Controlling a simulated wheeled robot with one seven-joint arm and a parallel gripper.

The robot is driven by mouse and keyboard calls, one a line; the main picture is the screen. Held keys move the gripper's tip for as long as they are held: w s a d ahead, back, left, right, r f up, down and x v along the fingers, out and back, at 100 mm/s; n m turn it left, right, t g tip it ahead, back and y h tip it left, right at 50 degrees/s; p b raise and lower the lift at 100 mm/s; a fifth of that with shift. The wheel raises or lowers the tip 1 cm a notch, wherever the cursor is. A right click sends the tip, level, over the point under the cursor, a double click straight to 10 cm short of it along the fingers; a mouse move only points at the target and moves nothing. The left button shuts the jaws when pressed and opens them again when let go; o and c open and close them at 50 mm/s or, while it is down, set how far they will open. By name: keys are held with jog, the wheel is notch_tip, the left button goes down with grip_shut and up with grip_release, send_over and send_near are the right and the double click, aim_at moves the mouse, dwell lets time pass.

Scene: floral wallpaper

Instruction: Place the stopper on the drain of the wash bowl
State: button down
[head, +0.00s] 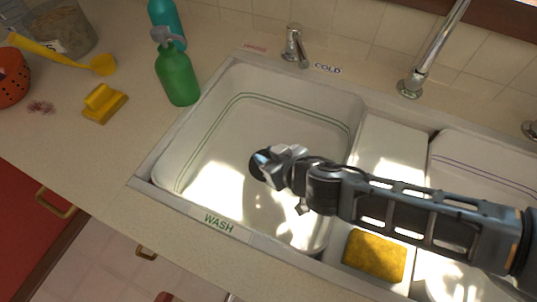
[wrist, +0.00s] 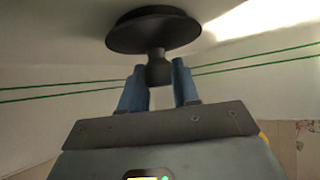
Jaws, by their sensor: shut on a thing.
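The stopper (wrist: 152,32) is a black disc with a short knob. In the wrist view my gripper (wrist: 158,85) has its two blue fingers on either side of the knob. In the head view the stopper (head: 258,165) shows as a dark disc at the tip of my gripper (head: 265,160), over the wash bowl. The wash bowl (head: 240,120) is white with green stripes and stands in the sink behind the WASH label. The drain is not visible in either view; my gripper and arm cover part of the bowl.
A green spray bottle (head: 177,75) stands left of the bowl. A yellow sponge (head: 375,255) lies right of the bowl, below my arm.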

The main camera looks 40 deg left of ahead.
jog(key=shift+f+b, duration=0.35)
jog(key=shift+f, duration=0.25)
dwell(0.4)
jog(key=c, duration=0.8)
grip_release()
jog(key=shift+o, duration=0.2)
jog(key=shift+r, duration=0.1)
